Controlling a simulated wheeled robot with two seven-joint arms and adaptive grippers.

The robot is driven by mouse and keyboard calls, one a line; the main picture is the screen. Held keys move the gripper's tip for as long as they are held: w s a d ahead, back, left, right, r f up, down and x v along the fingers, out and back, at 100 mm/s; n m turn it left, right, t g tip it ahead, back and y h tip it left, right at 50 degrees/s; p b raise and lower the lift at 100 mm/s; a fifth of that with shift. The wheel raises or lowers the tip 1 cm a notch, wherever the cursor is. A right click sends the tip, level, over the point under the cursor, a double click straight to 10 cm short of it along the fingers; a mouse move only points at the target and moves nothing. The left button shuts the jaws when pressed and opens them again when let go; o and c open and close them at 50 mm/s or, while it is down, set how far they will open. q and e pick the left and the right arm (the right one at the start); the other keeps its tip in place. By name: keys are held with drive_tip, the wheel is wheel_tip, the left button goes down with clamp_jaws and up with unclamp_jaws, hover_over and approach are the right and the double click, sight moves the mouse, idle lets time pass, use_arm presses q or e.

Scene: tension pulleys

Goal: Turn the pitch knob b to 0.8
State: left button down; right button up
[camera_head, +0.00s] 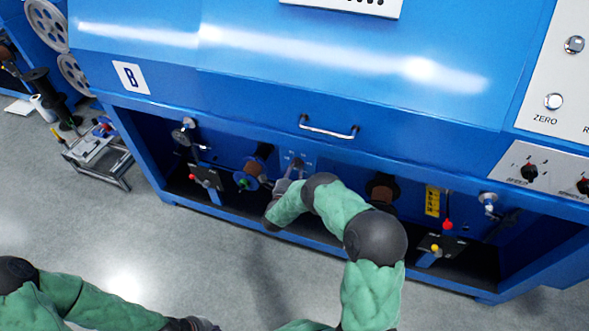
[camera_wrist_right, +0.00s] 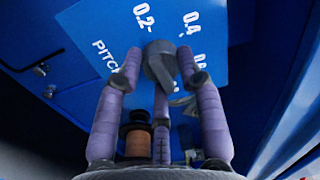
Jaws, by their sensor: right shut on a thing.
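The pitch knob (camera_wrist_right: 160,60) is a grey knob on a blue dial plate (camera_wrist_right: 100,70) in the right wrist view. White marks 0.2 and 0.4 and the word PITCH show on the plate; a further number is partly hidden. My right gripper (camera_wrist_right: 161,76) has its purple fingers shut around the knob. In the head view the right gripper (camera_head: 288,184) reaches the knob (camera_head: 298,163) under the blue cabinet B (camera_head: 250,95). I cannot tell exactly which mark the knob points to. My left gripper (camera_head: 195,325) is at the bottom edge, away from the machine, its fingers cut off.
A spool (camera_head: 258,165) is left of the knob and another (camera_head: 381,190) right of it, inside the recess. A metal handle (camera_head: 328,129) sits above the knob. A small cart (camera_head: 100,150) stands at the left. The grey floor in front is clear.

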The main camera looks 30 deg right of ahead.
drive_tip(key=shift+w+a+f, duration=0.1)
drive_tip(key=shift+a, duration=0.25)
drive_tip(key=o, duration=1.1)
drive_tip(key=shift+d, duration=0.1)
drive_tip(key=v, duration=1.2)
